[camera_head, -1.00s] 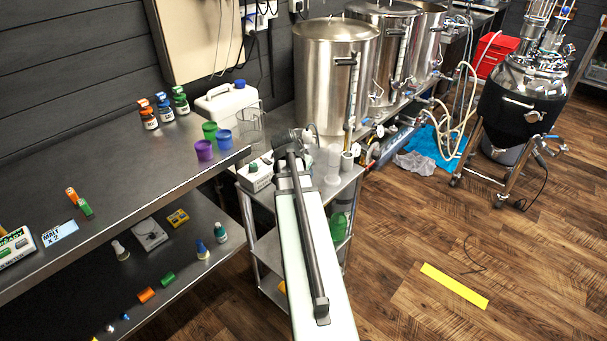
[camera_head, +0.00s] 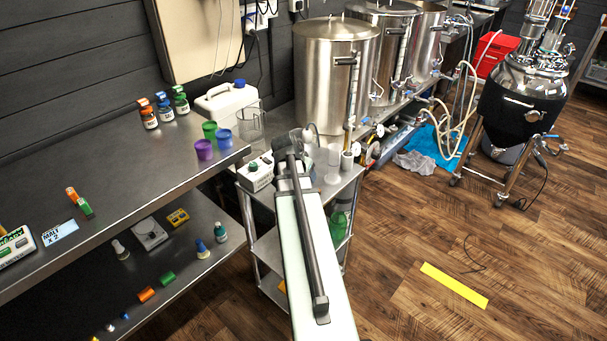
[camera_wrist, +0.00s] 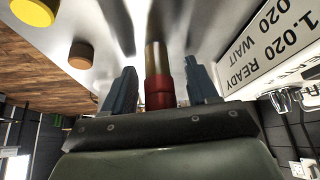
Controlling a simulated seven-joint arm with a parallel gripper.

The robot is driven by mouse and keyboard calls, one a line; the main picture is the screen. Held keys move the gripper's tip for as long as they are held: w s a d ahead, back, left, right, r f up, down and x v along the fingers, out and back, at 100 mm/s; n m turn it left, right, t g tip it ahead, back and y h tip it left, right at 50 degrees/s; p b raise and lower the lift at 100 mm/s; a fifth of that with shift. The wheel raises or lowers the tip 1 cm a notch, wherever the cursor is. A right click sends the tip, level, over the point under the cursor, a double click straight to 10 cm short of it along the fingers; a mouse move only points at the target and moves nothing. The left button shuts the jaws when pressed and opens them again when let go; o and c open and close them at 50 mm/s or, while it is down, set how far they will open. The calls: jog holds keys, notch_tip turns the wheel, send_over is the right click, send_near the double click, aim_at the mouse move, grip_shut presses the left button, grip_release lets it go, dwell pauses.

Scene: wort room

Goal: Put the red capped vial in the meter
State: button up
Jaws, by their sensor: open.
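In the wrist view, a vial with a red cap (camera_wrist: 158,92) and a tan, shiny body (camera_wrist: 153,60) stands between the two fingers of my gripper (camera_wrist: 160,88). The fingers are open, with a gap showing on each side of the red cap. A white panel lettered "1.020 READY" and "1.020 WAIT" (camera_wrist: 268,48) lies to the right of the fingers. I cannot tell whether it is part of the meter. In the head view, my arm hides the fingers and I cannot make out the red capped vial.
Yellow (camera_wrist: 32,12) and brown-orange (camera_wrist: 81,54) round caps stand left of my gripper in the wrist view. In the head view, a white box with a green button (camera_head: 256,174) and clear cylinders (camera_head: 333,165) are beside my arm. A steel bench (camera_head: 110,165) runs along the left.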

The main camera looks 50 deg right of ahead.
jog(key=v, duration=1.2)
jog(key=shift+r, duration=0.15)
dwell(0.4)
